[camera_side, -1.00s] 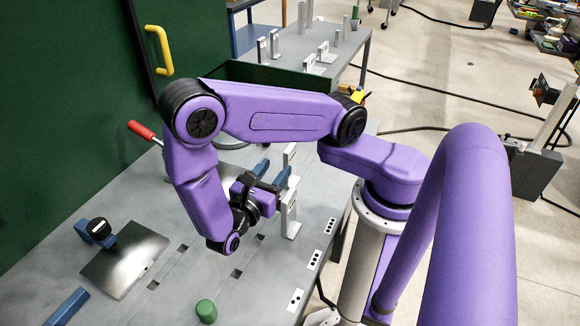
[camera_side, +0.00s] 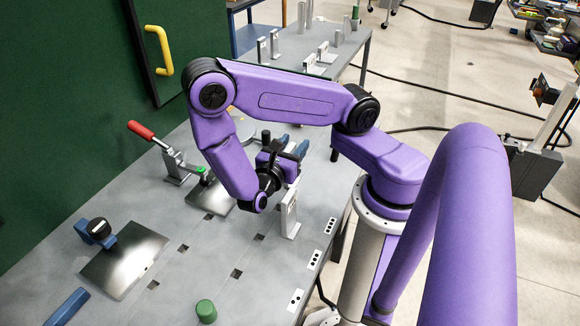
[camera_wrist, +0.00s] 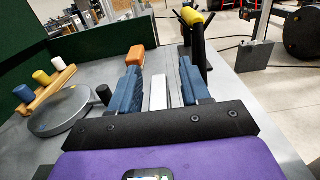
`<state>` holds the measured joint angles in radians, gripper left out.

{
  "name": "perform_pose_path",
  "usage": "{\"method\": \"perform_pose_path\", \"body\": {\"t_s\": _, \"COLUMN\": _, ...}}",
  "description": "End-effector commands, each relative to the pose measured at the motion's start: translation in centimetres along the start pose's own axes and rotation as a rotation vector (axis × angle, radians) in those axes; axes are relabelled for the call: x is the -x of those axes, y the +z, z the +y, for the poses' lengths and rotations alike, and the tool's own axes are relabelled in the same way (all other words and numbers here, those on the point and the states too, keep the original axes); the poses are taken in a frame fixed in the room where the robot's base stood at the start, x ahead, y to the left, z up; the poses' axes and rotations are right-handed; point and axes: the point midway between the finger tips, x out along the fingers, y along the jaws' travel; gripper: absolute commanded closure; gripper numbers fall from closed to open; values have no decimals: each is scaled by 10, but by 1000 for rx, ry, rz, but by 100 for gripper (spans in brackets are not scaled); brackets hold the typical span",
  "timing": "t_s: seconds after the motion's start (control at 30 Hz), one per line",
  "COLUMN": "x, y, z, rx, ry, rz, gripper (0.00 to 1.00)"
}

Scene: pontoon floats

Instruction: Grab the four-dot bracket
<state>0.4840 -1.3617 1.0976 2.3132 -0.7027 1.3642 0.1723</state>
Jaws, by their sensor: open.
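A grey upright bracket (camera_side: 290,212) stands on the table near its right edge in the side view, with dark dots on its face too small to count. My gripper (camera_side: 292,147) is just behind and above it, with blue fingers spread. In the wrist view the open gripper (camera_wrist: 160,85) shows a blue finger on each side. A pale upright strip (camera_wrist: 158,92) lies between the fingers in that view; I cannot tell whether it is a bracket or which one. Whether a second bracket stands behind my gripper in the side view is hidden.
A red-handled toggle clamp (camera_side: 178,160), a metal plate (camera_side: 125,260) and a green knob (camera_side: 206,311) are on the table. Dotted labels (camera_side: 330,226) line its right edge. In the wrist view, an orange block (camera_wrist: 135,55) and a yellow-topped black stand (camera_wrist: 195,40) lie beyond the fingers.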

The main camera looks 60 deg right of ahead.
Motion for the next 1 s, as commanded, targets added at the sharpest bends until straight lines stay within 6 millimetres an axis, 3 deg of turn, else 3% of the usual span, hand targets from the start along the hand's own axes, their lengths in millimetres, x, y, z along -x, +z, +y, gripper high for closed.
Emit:
{"method": "perform_pose_path", "body": {"t_s": 0.23, "x": -1, "y": 0, "z": 0, "rx": 0, "ry": 1, "rz": 1, "gripper": 53}}
{"method": "perform_pose_path", "body": {"t_s": 0.4, "x": -1, "y": 0, "z": 0, "rx": 0, "ry": 1, "rz": 1, "gripper": 100}}
{"method": "perform_pose_path", "body": {"t_s": 0.77, "x": -1, "y": 1, "z": 0, "rx": -1, "ry": 1, "rz": 0, "gripper": 100}}
{"method": "perform_pose_path", "body": {"t_s": 1.0, "x": -1, "y": 13, "z": 0, "rx": -2, "ry": 0, "rz": 2, "gripper": 100}}
